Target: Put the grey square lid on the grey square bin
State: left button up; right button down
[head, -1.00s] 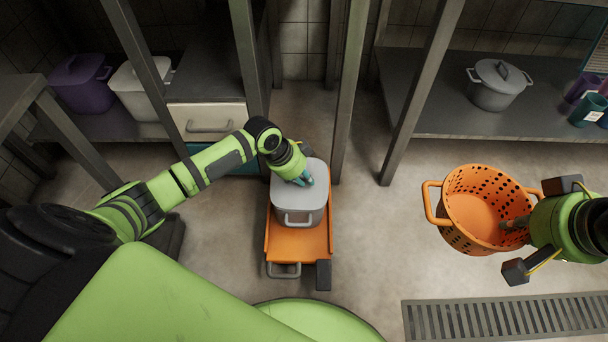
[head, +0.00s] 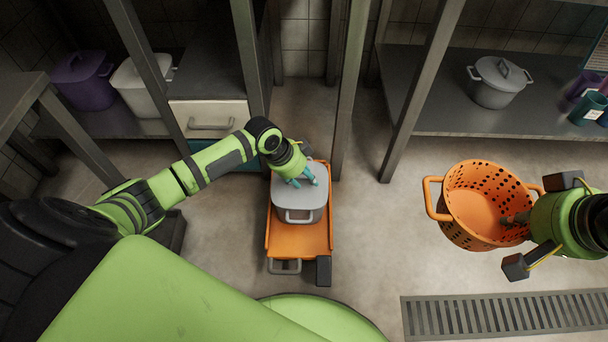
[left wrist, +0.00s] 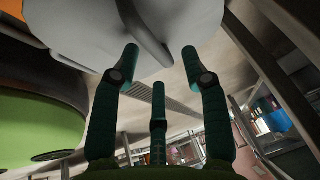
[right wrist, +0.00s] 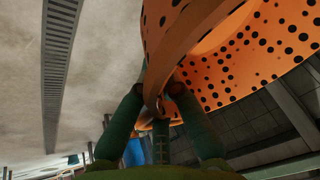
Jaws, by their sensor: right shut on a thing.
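The grey square bin (head: 303,215) stands on an orange cart. The grey square lid (head: 291,206) lies on top of it and looks roughly aligned with the rim; I cannot tell whether it is fully seated. My left gripper (head: 307,179) is just over the lid. In the left wrist view my left gripper (left wrist: 160,52) has its fingers spread on both sides of the handle of the lid (left wrist: 95,30), apart from it. My right gripper (head: 510,221) is shut on the orange perforated basket (head: 478,208); in the right wrist view its fingers close at the basket's handle (right wrist: 175,50).
The orange cart (head: 302,241) stands on open floor between grey shelf posts. A grey round pot (head: 497,85) and teal cups (head: 588,108) stand on the right shelf. Purple (head: 84,82) and white (head: 140,90) bins stand at left. A floor drain (head: 510,315) lies at front right.

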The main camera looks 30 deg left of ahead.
pick_arm(q)
jog(key=v, duration=1.2)
jog(key=shift+d, duration=0.1)
